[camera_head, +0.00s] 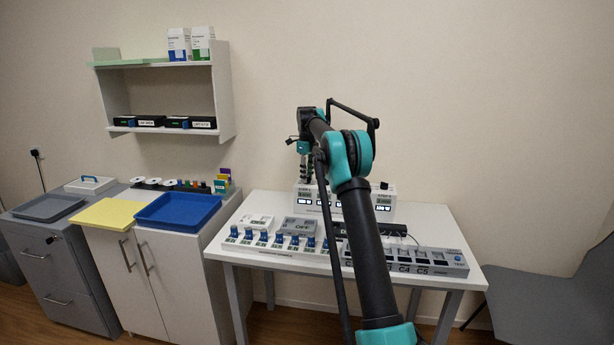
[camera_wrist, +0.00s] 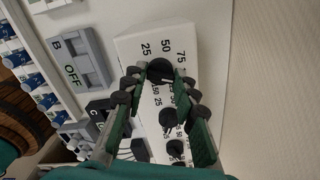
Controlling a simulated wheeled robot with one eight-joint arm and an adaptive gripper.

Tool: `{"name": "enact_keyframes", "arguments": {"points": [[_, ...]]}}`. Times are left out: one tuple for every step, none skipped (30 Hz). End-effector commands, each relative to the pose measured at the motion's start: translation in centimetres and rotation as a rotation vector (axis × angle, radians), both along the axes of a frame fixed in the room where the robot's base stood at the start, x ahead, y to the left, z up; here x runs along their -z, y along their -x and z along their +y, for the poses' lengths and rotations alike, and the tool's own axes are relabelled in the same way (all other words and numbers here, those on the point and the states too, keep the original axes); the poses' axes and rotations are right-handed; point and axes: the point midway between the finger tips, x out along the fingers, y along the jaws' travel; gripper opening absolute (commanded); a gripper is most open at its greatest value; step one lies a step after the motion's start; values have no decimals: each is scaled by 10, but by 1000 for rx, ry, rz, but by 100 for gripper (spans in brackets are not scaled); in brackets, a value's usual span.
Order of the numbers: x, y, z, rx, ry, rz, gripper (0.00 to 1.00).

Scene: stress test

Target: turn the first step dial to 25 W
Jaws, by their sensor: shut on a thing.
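The white control unit (camera_head: 388,196) with dials and lit displays stands at the back of the white table, partly hidden by my arm. In the wrist view its white face (camera_wrist: 130,47) carries the marks 25, 50 and 75 around a black dial (camera_wrist: 160,69) at its end. My gripper (camera_wrist: 157,78) is shut on this dial, its green fingers on either side. In the head view my gripper (camera_head: 305,178) is at the unit's left part. The fingers hide part of the dial, and I cannot tell where it points. More black dials (camera_wrist: 168,118) sit along the same face.
A grey switch marked B OFF (camera_wrist: 77,60) lies close to the unit. A row of blue-topped pieces (camera_head: 278,239) and a grey slotted tray (camera_head: 430,262) stand on the table (camera_head: 300,262). A blue tray (camera_head: 178,212) is on the left cabinet. A chair (camera_head: 560,255) stands right.

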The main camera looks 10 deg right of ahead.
Motion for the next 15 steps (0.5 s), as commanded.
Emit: {"name": "enact_keyframes", "arguments": {"points": [[0, 0, 0, -1, 0, 0, 0], [0, 0, 0, -3, 0, 0, 0], [0, 0, 0, -6, 0, 0, 0], [0, 0, 0, -10, 0, 0, 0], [0, 0, 0, -15, 0, 0, 0], [0, 0, 0, -23, 0, 0, 0], [0, 0, 0, -32, 0, 0, 0], [0, 0, 0, -43, 0, 0, 0], [0, 0, 0, -58, 0, 0, 0], [0, 0, 0, -73, 0, 0, 0], [0, 0, 0, -88, 0, 0, 0], [0, 0, 0, -113, 0, 0, 0], [0, 0, 0, -132, 0, 0, 0], [0, 0, 0, -153, 0, 0, 0], [0, 0, 0, -184, 0, 0, 0]]}}
